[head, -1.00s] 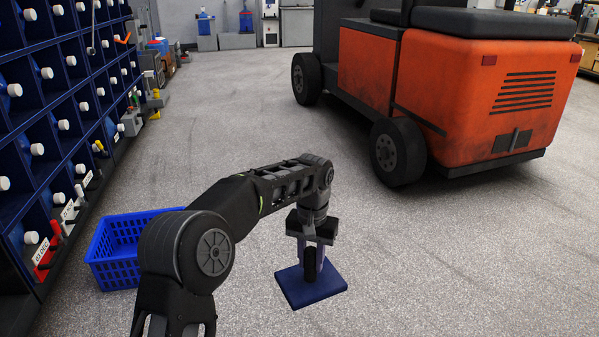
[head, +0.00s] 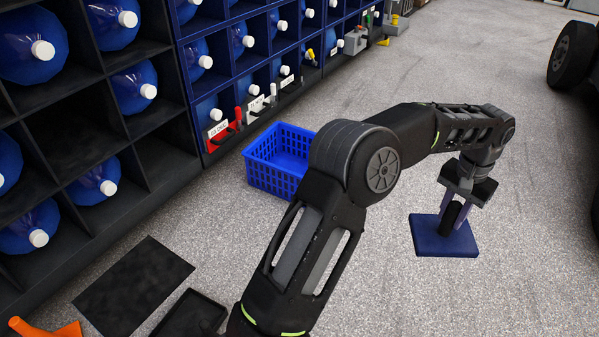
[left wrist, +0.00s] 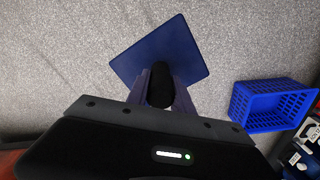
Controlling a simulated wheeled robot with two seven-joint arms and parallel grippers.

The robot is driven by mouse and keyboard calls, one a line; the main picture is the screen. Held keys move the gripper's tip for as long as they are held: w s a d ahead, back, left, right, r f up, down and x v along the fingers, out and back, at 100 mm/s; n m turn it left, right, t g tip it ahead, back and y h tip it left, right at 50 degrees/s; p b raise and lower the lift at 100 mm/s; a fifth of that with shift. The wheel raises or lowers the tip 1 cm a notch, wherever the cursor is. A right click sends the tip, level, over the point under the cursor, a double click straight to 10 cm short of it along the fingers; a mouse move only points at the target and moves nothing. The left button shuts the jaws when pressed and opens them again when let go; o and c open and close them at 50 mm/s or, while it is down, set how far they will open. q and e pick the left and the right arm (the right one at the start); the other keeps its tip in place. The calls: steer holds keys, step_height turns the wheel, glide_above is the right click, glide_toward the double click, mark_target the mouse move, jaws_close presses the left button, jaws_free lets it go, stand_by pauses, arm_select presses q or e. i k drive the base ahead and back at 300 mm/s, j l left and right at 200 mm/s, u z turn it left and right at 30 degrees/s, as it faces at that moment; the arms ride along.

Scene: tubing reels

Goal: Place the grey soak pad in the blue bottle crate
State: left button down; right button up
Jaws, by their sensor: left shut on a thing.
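My left gripper (head: 464,203) is shut on the black upright handle of a square pad (head: 432,238). The pad looks dark blue rather than grey and hangs flat, seemingly above the floor. In the left wrist view the pad (left wrist: 165,50) spreads beyond the fingers, with the black handle between them. The blue bottle crate (head: 270,180) is an open basket with slotted walls on the floor by the shelf. It looks empty and is well left of the pad. In the left wrist view the crate (left wrist: 262,120) is at the right. My right gripper is not in view.
A shelf rack (head: 180,110) with blue bottles runs along the left, close behind the crate. A dark flat mat (head: 135,285) and a black tray (head: 192,318) lie at the lower left. A vehicle wheel (head: 572,58) is at the upper right. Floor between pad and crate looks clear.

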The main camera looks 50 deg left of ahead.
mark_target(302, 171)
steer(key=i+j+u, duration=0.15)
steer(key=i+u, duration=0.15)
steer(key=i, duration=0.35)
steer(key=i+u, duration=0.25)
steer(key=i, duration=0.4)
steer(key=i+l+u, duration=0.3)
steer(key=i, duration=0.35)
steer(key=i+j+u, duration=0.25)
steer(key=i+u, duration=0.25)
steer(key=i, duration=0.25)
steer(key=i+u, duration=0.5)
steer(key=i, duration=0.3)
